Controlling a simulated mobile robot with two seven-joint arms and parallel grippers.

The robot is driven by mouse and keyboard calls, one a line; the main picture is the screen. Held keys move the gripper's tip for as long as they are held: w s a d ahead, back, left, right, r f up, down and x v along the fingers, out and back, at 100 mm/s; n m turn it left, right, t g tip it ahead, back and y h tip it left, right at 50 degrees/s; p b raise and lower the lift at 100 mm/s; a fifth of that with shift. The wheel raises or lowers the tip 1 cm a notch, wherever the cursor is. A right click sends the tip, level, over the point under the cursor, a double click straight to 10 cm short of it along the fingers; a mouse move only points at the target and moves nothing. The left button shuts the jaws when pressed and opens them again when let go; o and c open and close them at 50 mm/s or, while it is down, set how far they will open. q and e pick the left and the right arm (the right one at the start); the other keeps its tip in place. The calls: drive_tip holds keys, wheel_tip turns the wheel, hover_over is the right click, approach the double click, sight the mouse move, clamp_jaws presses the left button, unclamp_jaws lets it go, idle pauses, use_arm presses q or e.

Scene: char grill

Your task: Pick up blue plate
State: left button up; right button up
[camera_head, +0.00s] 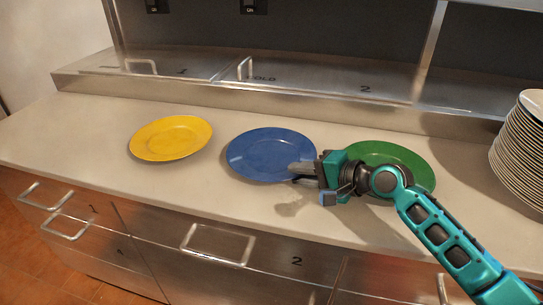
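The blue plate (262,152) lies flat on the counter, between a yellow plate and a green plate. My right gripper (298,172) is at the right edge of the blue plate, with its fingers pointing left over or against the rim. The fingers look small and overlap in this view, so I cannot tell whether they are open or shut, or whether they touch the plate. The plate still looks flat on the counter. My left gripper is not in view.
The yellow plate (171,138) is to the left and the green plate (392,158) is behind my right arm. A tall stack of plates (518,150) stands at the right edge. A raised steel ledge (270,100) runs along the back. The counter's front left is clear.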

clamp_jaws()
idle(0.6)
